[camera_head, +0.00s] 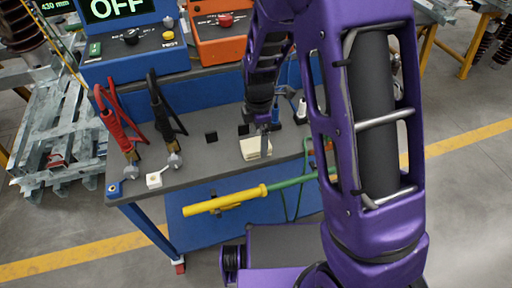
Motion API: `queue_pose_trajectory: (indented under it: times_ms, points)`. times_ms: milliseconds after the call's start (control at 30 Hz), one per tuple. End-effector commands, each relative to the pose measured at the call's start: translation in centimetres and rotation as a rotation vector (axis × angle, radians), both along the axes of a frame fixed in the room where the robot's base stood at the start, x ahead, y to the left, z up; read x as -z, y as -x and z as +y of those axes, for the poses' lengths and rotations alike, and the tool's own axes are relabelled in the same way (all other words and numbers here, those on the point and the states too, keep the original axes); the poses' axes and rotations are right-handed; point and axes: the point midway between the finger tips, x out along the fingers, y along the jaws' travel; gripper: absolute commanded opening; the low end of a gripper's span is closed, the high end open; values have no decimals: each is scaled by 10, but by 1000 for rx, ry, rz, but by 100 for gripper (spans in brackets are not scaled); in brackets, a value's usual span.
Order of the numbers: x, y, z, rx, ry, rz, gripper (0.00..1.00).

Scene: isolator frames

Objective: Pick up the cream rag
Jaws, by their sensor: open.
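The cream rag (251,149) lies folded on the grey top of the blue cart, near its front edge. My gripper (265,143) points down from my purple arm and its fingertips are right at the rag, over its upper right part. One finger shows in front of the rag; the other is hard to make out. The gripper is open. I cannot tell whether the fingers touch the rag. My arm's large purple link covers the right part of the view.
A blue control box (135,45) and an orange box (219,35) stand behind. A yellow-handled tool (225,200) shows below the front edge.

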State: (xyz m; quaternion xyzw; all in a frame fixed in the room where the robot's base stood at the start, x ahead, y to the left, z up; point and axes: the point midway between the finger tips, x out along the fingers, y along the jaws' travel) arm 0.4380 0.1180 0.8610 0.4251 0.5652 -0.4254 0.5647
Motion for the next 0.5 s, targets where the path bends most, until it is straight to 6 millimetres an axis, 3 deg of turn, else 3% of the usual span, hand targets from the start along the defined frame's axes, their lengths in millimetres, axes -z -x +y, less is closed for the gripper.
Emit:
queue_pose_trajectory:
  times_ms: [200, 467, 500]
  points:
    - [27, 1, 1, 0, 0, 1, 100]
    - [28, 0, 1, 0, 0, -1, 100]
    - [28, 0, 1, 0, 0, -1, 93]
